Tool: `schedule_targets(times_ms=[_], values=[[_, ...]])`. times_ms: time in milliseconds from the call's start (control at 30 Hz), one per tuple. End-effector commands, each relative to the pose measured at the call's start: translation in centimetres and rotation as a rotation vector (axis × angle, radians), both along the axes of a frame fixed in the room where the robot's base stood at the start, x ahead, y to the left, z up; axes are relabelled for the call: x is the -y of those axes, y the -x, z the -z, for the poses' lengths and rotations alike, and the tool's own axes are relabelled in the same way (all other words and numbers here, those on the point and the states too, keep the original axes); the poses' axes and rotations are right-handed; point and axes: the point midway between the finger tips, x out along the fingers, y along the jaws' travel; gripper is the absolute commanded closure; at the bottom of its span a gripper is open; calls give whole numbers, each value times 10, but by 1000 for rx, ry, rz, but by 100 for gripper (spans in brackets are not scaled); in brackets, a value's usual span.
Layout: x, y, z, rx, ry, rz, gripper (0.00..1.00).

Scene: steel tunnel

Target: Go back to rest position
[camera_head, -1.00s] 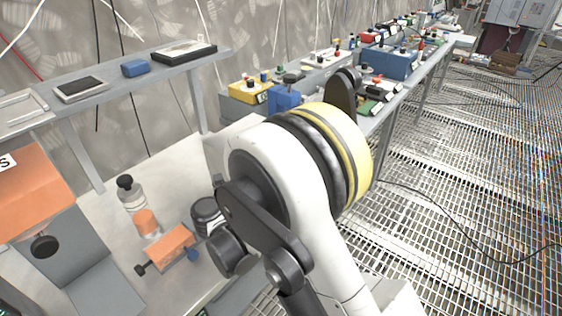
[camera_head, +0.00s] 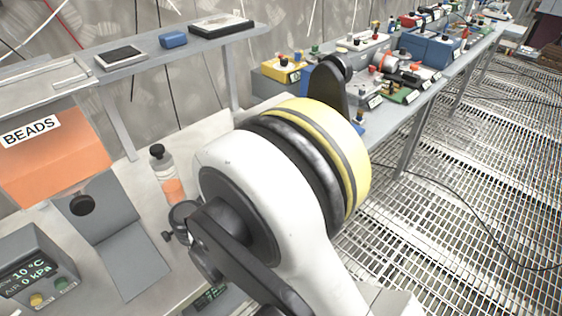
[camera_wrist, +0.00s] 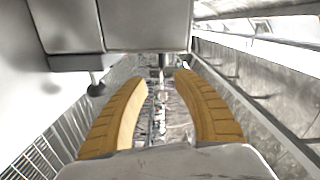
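My gripper (camera_wrist: 161,100) shows in the wrist view with its two tan fingers spread apart and nothing between them. It is open and empty. Past the fingertips the wrist view shows a blurred grating and small distant things. In the head view my white arm with its yellow and black joint fills the middle and hides part of the bench. My gripper's fingers cannot be made out in the head view.
An orange BEADS box (camera_head: 50,165), a bottle with orange liquid (camera_head: 166,175) and a grey display unit (camera_head: 35,270) stand on the left bench. A shelf (camera_head: 140,62) runs above. Another bench with several devices (camera_head: 430,45) stretches away. The grated floor (camera_head: 470,180) at right is mostly clear, with cables.

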Motion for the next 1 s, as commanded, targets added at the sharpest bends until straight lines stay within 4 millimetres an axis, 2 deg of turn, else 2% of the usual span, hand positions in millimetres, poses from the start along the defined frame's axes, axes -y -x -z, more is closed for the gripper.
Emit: schedule_targets(times_ms=[233, 333, 467, 567, 667, 800, 1000], values=[[2, -1, -1, -10, 4, 1, 66], [15, -7, -6, -89, 34, 7, 66], [60, -19, -17, -355, 129, 4, 66], [105, -19, -25, -631, 214, -46, 66], [147, -9, -29, -884, 291, -144, 66], [195, 22, -31, -1164, 389, -346, 66], [237, 84, -31, -1375, 542, -712, 66]])
